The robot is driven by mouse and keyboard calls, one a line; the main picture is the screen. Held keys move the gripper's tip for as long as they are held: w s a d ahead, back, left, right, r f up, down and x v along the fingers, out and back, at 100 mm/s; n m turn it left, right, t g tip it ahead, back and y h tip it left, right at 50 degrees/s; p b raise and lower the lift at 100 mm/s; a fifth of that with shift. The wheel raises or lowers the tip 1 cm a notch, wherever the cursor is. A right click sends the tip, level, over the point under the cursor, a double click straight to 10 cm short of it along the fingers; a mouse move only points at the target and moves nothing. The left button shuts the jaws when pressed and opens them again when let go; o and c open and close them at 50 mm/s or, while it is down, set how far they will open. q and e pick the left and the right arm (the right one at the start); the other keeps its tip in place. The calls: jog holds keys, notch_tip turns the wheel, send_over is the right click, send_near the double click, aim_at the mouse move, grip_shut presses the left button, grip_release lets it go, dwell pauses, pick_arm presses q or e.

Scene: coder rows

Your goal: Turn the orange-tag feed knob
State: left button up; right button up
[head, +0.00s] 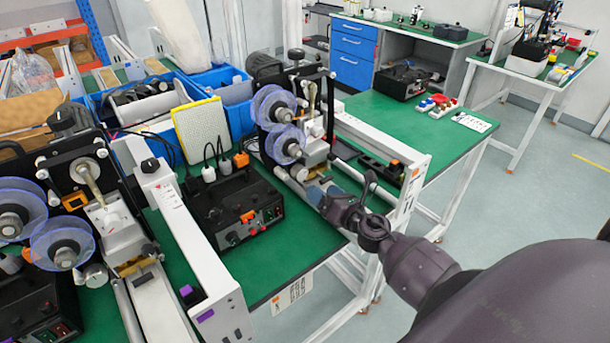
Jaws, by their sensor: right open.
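My right arm reaches in from the lower right. My right gripper (322,195) is open, low at the front of the right coder (290,110), left of the rail's end and apart from the orange piece. Its fingertips are small and partly merged with the machine behind, so contact cannot be told. My left gripper is not in view.
A black control box (232,205) with an orange switch stands left of my right gripper. A second white rail (185,225) with a purple tag and another coder (85,190) stand further left. Blue bins (235,90) are behind. Grey floor (520,200) is open at right.

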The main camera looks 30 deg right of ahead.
aim_at(302, 176)
jog(key=w, duration=0.8)
jog(key=shift+a, duration=0.35)
jog(key=c, duration=0.9)
